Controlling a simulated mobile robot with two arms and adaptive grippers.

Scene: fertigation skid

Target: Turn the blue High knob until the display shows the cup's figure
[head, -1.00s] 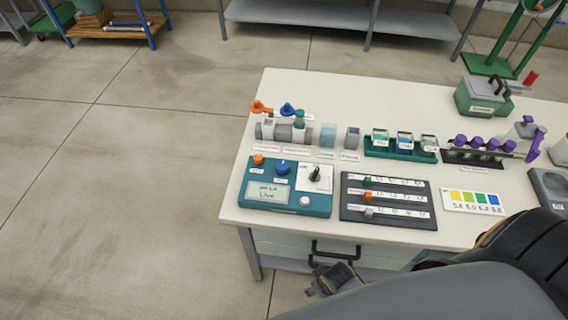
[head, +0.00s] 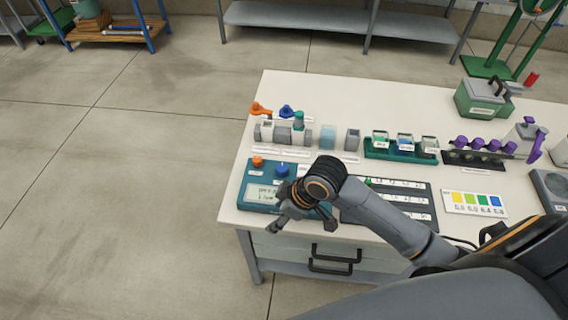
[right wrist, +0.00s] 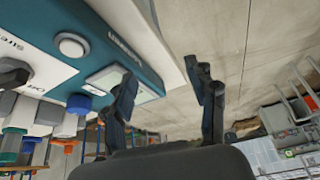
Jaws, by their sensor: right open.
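The blue knob (head: 282,170) stands on the teal meter box (head: 247,178), to the right of the orange knob (head: 258,161). The display (head: 262,191) shows small text starting with "pH"; its figures are too small to read surely. My right gripper (head: 300,226) is open and empty over the box's front right part, covering the switch there. In the right wrist view, the blue knob (right wrist: 78,103) and display (right wrist: 108,78) lie left of the open fingers (right wrist: 166,92), which do not touch the knob. A clear container of light blue liquid (head: 328,136) stands behind the box. My left gripper is out of view.
My right forearm crosses the black slotted board (head: 425,190). Behind it stand a green rack (head: 375,154) of small jars and purple-capped bottles (head: 478,143). A colour card (head: 474,204) lies to the right. Orange and blue valves (head: 260,108) stand at the back left.

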